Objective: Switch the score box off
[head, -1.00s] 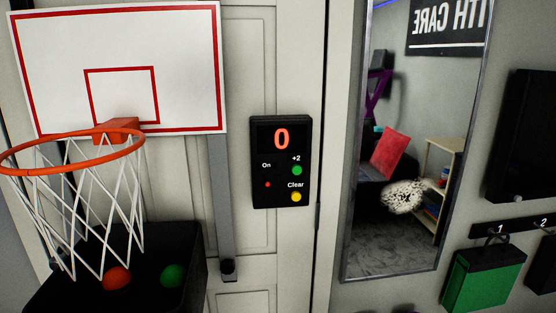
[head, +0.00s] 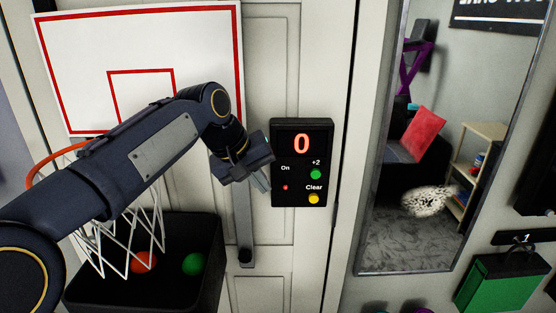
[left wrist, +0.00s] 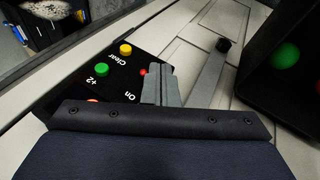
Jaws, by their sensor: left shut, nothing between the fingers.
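The black score box (head: 302,185) is mounted on the pale door in the head view. Its display shows a lit red 0. Below are a small red button (head: 285,187) marked On, a green +2 button (head: 315,174) and a yellow Clear button (head: 314,198). My left gripper (head: 264,183) is shut and empty, just left of the box at about the red button's height. In the left wrist view the shut fingers (left wrist: 158,88) lie over part of the box, close to the red button (left wrist: 143,72). I cannot tell whether they touch it. My right gripper is not in view.
A basketball hoop (head: 60,160) and white backboard (head: 205,60) are at the left, partly behind my left arm. A black bin (head: 205,235) holds a red and a green ball. A mirror (head: 400,262) stands right of the door, with a green box (head: 500,283) beyond it.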

